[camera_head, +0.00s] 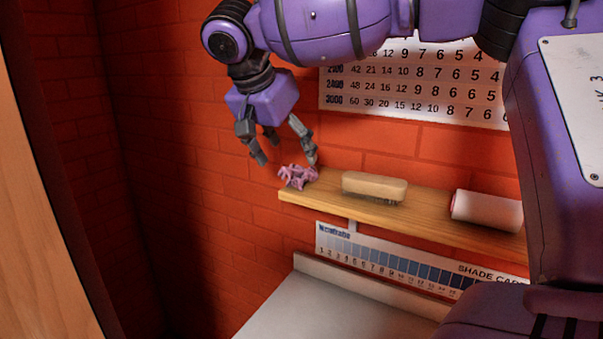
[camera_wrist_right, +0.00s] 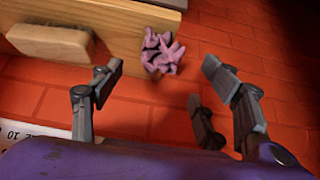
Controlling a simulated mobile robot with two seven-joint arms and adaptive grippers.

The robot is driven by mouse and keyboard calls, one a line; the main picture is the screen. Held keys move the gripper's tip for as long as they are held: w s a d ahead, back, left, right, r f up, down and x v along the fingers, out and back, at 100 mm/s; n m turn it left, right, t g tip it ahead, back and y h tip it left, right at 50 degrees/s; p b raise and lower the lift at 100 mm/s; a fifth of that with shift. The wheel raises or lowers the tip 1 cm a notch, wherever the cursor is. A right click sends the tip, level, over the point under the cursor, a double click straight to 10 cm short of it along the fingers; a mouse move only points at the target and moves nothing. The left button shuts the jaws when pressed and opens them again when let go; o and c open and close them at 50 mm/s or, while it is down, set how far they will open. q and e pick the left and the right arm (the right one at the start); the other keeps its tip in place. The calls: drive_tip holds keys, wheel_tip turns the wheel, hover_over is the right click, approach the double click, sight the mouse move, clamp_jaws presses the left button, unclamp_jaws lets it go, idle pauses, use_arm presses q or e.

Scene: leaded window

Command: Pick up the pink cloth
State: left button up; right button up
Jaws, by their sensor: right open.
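The pink cloth (camera_head: 298,176) lies crumpled at the left end of the wooden shelf (camera_head: 430,217) in the head view. It also shows in the right wrist view (camera_wrist_right: 161,53), beyond the fingers and between them. My right gripper (camera_head: 285,160) is open and empty, just above the cloth and slightly to its left. In the right wrist view its fingers (camera_wrist_right: 165,82) are spread wide, with the cloth not between the tips. Whether a finger touches the cloth cannot be told. My left gripper is not in either view.
A brush with a wooden back (camera_head: 374,187) lies on the shelf right of the cloth, and a pale roll (camera_head: 486,210) farther right. A number chart (camera_head: 415,90) hangs on the red brick wall above. A shade card (camera_head: 400,262) and a light worktop (camera_head: 320,305) are below.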

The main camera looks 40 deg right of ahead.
sight(297, 169)
drive_tip(key=shift+p+x, duration=0.6)
drive_tip(key=shift+x, duration=2.55)
drive_tip(key=c, duration=0.8)
